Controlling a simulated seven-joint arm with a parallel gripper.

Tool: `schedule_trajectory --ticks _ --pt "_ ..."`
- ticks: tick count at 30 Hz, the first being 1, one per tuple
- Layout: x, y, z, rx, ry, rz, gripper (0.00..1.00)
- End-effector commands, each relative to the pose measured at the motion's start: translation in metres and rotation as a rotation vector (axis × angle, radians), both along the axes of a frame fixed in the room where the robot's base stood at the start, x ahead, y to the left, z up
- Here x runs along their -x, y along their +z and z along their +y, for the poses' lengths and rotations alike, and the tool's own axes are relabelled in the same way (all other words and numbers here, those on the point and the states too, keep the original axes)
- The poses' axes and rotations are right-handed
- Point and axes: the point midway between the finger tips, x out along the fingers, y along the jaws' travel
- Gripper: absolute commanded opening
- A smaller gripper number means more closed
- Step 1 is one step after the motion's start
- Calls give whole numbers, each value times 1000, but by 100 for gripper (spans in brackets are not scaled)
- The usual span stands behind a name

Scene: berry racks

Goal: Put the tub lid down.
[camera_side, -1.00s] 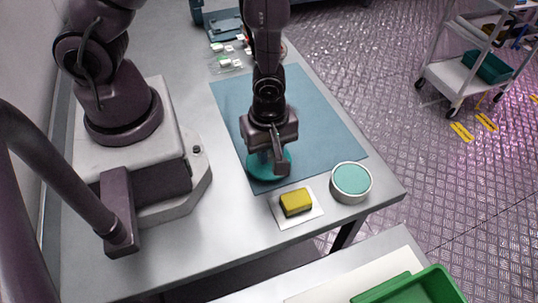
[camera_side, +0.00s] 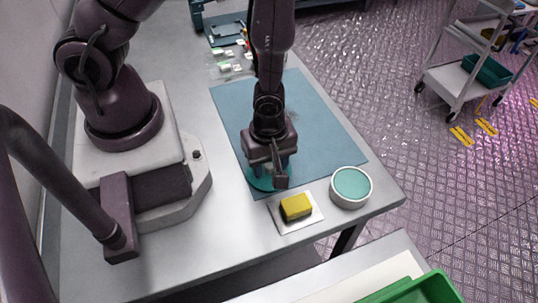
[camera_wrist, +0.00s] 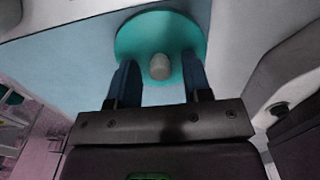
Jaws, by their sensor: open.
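The tub lid is a flat teal disc (camera_side: 256,183) at the mat's near end, appearing to lie flat on it. In the wrist view the lid (camera_wrist: 135,38) has a pale round knob (camera_wrist: 160,66) in its middle. My gripper (camera_side: 269,176) is over the lid, pointing down. In the wrist view my gripper (camera_wrist: 161,75) is open, with a dark blue finger on each side of the knob and gaps between. The round pale tub (camera_side: 351,187), teal on top, stands right of the lid, off the mat.
A yellow sponge-like block (camera_side: 296,207) lies on a white square (camera_side: 281,222) just in front of the lid. The blue mat (camera_side: 325,135) is clear behind and to the right. Small items (camera_side: 226,66) lie beyond its far end. A green bin (camera_side: 440,290) is at the lower right.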

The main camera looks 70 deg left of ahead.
Motion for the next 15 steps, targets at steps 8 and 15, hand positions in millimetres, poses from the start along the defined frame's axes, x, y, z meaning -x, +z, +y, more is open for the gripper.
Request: schedule_trajectory --ticks 8,15 --pt "-1 28 0 2 0 -7 45" --pt "-1 71 0 2 -1 -8 45"
